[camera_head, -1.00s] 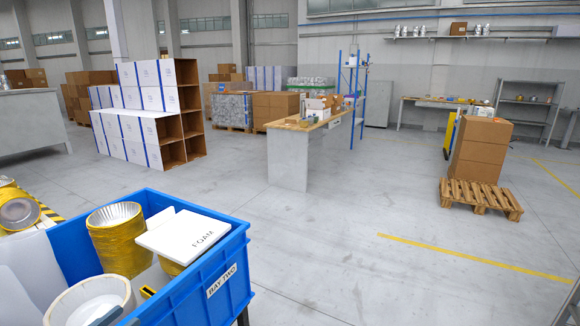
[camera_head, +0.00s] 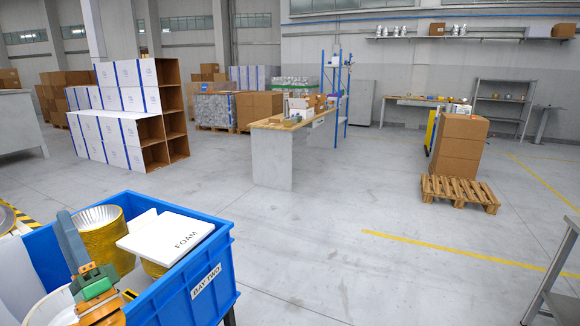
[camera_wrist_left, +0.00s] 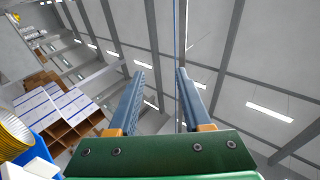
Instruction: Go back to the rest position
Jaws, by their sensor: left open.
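My left gripper (camera_head: 66,216) rises at the bottom left of the head view, in front of the blue bin (camera_head: 222,235). In the left wrist view its two grey fingers (camera_wrist_left: 160,72) stand apart with nothing between them and point up toward the ceiling. The bin is labelled BAY TWO. It holds a white foam block (camera_head: 165,237) marked FOAM, yellow-wrapped stacks of foil cups (camera_head: 104,242) and a white round item (camera_head: 50,306), partly hidden by my gripper. My right gripper is not in view.
A wooden-topped bench (camera_head: 270,124) stands mid-floor, with white shelving boxes (camera_head: 115,125) to its left. Cartons (camera_head: 457,145) stand on a wooden pallet (camera_head: 460,192) at the right. A grey metal frame (camera_head: 545,290) is at the lower right. The middle floor is open.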

